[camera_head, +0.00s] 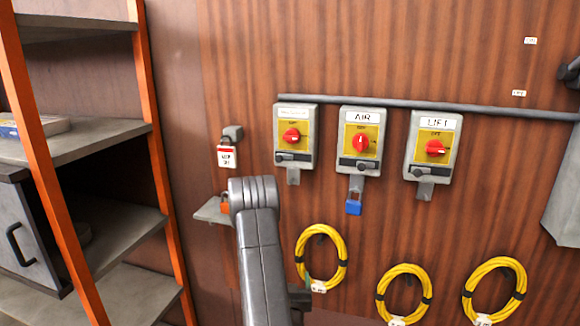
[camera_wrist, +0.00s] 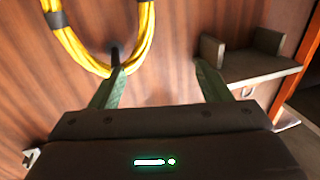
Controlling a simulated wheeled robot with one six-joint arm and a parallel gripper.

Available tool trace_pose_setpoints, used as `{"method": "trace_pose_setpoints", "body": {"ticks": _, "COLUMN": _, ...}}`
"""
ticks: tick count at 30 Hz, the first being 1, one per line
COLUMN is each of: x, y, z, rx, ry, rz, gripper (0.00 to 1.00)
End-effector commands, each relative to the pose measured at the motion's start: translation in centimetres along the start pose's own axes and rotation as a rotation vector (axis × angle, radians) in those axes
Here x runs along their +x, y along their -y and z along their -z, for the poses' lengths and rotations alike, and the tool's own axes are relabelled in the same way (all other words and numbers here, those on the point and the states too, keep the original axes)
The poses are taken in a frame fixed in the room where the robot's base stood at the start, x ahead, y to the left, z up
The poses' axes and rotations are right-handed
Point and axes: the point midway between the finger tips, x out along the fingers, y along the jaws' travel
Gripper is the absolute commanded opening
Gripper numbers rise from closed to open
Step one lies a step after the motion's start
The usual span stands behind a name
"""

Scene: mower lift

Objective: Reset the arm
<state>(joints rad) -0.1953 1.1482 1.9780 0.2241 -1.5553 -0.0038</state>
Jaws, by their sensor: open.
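My gripper (camera_wrist: 160,72) is open and empty in the wrist view. Its two green fingers point toward the wood-panelled wall, well apart. The left finger overlaps the lower edge of a yellow coil (camera_wrist: 98,68) in that picture; I cannot tell whether they touch. In the head view my grey arm rises from the bottom centre in front of the wall, and it largely hides my gripper. The arm's upper joint partly covers a small wall shelf (camera_head: 208,212) with an orange padlock (camera_head: 225,204). The shelf also shows right of my gripper in the wrist view (camera_wrist: 262,72).
Three switch boxes with red knobs hang on the wall: a left one (camera_head: 295,152), AIR (camera_head: 362,125) with a blue padlock (camera_head: 354,205) below, and LIFT (camera_head: 433,125). A tag (camera_head: 227,157) hangs left. Yellow coils (camera_head: 321,257) hang lower. An orange-framed rack (camera_head: 155,150) stands left.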

Motion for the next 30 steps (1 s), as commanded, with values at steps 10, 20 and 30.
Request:
{"method": "trace_pose_setpoints", "body": {"ticks": 10, "x": 1.8, "y": -2.7, "z": 3.0, "rx": 0.001, "ry": -0.006, "rz": -0.102, "gripper": 0.7}}
{"method": "trace_pose_setpoints", "body": {"ticks": 20, "x": 3.2, "y": -5.9, "z": 6.5, "rx": 0.001, "ry": -0.007, "rz": -0.213, "gripper": 0.7}}
{"method": "trace_pose_setpoints", "body": {"ticks": 30, "x": 4.0, "y": -9.1, "z": 10.3, "rx": 0.002, "ry": -0.006, "rz": -0.316, "gripper": 0.7}}
